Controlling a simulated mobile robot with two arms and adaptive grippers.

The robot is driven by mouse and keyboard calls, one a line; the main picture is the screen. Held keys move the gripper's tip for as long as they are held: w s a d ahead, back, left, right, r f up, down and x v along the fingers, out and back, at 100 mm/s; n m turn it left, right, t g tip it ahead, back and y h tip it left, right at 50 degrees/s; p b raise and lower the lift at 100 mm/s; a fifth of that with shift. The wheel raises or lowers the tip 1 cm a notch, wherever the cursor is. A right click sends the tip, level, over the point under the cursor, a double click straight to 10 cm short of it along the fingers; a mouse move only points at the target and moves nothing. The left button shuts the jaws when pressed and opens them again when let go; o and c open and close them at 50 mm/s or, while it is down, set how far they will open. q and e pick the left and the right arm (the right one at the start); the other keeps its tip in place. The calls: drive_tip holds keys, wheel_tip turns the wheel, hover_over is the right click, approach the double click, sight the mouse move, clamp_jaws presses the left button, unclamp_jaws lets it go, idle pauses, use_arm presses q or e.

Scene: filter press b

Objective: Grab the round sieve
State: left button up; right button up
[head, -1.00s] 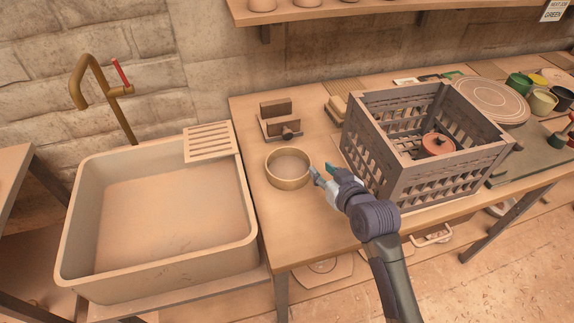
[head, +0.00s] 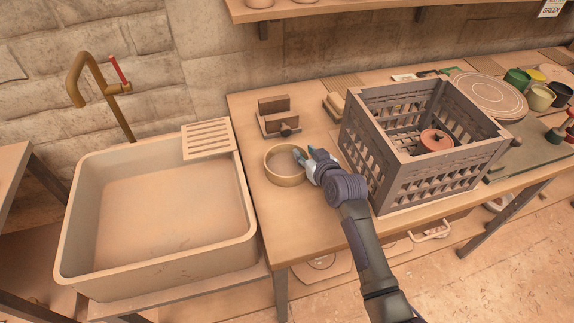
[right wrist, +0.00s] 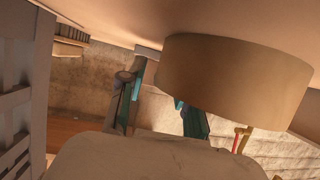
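The round sieve (head: 285,180) is a shallow tan ring lying on the table, right of the sink. In the right wrist view its curved wall (right wrist: 235,80) fills the upper right. My right gripper (head: 305,154) is at the sieve's right rim in the head view, with one fingertip appearing over the opening. In the right wrist view its fingers (right wrist: 162,90) are spread apart, and the sieve's wall partly hides one. I cannot tell whether a finger touches the rim. My left gripper is out of view.
A slatted crate (head: 425,172) with a reddish lidded pot (head: 436,141) inside stands close right of my right gripper. A small wooden block stand (head: 277,119) is behind the sieve. The sink (head: 160,215) is at left. The table in front of the sieve is clear.

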clamp_jaws()
